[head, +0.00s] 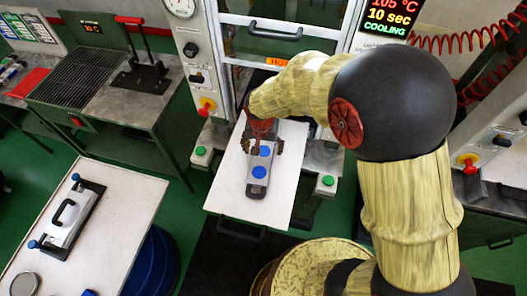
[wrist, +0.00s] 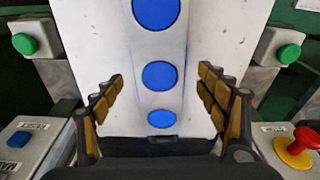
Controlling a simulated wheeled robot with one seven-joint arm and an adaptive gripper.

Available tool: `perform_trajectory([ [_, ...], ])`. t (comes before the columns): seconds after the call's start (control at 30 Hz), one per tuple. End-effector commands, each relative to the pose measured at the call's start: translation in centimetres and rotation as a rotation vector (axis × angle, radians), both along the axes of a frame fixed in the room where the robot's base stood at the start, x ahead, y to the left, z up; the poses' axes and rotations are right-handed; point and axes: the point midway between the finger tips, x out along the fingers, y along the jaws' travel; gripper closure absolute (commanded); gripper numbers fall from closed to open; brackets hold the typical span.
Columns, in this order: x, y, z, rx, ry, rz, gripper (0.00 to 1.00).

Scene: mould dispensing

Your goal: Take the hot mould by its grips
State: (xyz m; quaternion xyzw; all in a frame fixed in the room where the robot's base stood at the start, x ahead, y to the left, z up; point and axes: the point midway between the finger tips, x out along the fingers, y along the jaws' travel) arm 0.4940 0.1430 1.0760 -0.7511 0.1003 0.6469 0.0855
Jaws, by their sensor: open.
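The mould (head: 257,188), a narrow grey block with round blue discs on top, lies on a white sliding plate (head: 228,185) in front of the machine. In the wrist view the mould (wrist: 158,48) runs up the middle of the picture with three blue discs in line. My gripper (head: 265,143) is above the mould's far part and hides some of it in the head view. In the wrist view my open gripper (wrist: 160,82) has one padded finger on each side of the mould, with visible gaps. I cannot tell how high the fingers are, and no grips show clearly.
The machine front with a handle bar (head: 275,33) stands just behind. Green buttons (head: 201,151) flank the plate. The display (head: 388,15) reads 105 °C, 10 sec, COOLING. A left table (head: 128,205) bears a metal block with a black handle (head: 68,215).

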Motion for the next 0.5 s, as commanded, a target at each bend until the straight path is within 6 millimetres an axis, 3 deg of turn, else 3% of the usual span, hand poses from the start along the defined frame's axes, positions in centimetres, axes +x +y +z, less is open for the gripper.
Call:
perform_trajectory([
  [0.1,0.13,-0.08,-1.08,0.000,0.001,-0.001,0.26],
  [0.37,0.21,-0.07,-1.27,0.001,-0.001,-0.001,0.26],
  [0.5,0.20,-0.07,-1.26,0.001,-0.001,-0.001,0.33],
])
